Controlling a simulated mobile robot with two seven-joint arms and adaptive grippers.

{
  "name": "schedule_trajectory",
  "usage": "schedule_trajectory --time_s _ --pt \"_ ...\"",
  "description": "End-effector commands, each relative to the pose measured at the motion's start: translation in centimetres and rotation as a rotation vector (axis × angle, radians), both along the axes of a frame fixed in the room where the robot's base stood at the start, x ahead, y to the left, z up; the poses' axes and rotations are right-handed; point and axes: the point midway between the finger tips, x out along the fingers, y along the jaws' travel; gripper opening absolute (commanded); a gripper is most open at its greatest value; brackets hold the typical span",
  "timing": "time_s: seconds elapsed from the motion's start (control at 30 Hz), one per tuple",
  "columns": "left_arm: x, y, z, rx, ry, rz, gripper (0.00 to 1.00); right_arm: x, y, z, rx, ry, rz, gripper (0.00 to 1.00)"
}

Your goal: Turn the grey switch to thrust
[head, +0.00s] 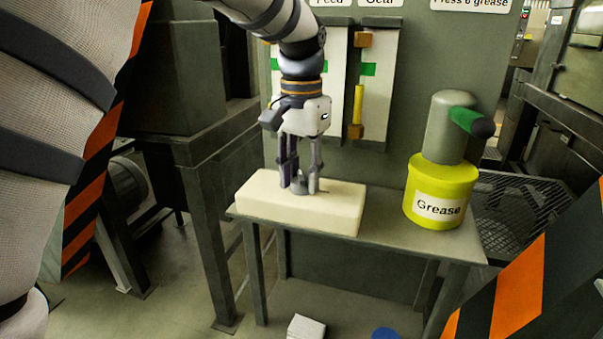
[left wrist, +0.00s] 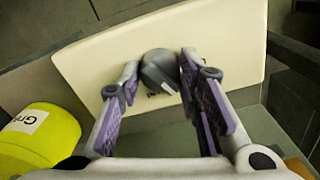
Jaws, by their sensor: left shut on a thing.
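The grey switch (left wrist: 160,70) is a round knob on top of a cream box (head: 255,207), which also shows in the left wrist view (left wrist: 225,30). My left gripper (head: 299,188) points straight down over the box and is shut on the switch, with a finger at each side of it (left wrist: 157,75). In the head view the fingers partly hide the switch. A small dark marking on the box beside the switch is too small and covered to read. I cannot read any thrust label. My right gripper is not in view.
The box stands on a grey-green metal table (head: 385,228). An orange-black striped post (head: 95,170) rises at left.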

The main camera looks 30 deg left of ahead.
Motion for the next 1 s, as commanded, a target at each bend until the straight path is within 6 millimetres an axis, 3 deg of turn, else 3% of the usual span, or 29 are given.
schedule_trajectory --time_s 0.6,0.63,0.7,1.0 --pt "0.02 0.07 0.0 0.002 0.0 -0.039 0.04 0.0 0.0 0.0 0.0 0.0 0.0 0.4" --pt "0.02 0.07 0.0 0.002 0.0 -0.039 0.36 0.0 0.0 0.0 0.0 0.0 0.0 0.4" --pt "0.01 0.06 0.0 0.002 0.0 -0.039 0.52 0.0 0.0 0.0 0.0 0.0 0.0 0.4" --pt "0.02 0.02 0.08 0.001 -0.001 -0.039 0.53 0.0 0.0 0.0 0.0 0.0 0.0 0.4"
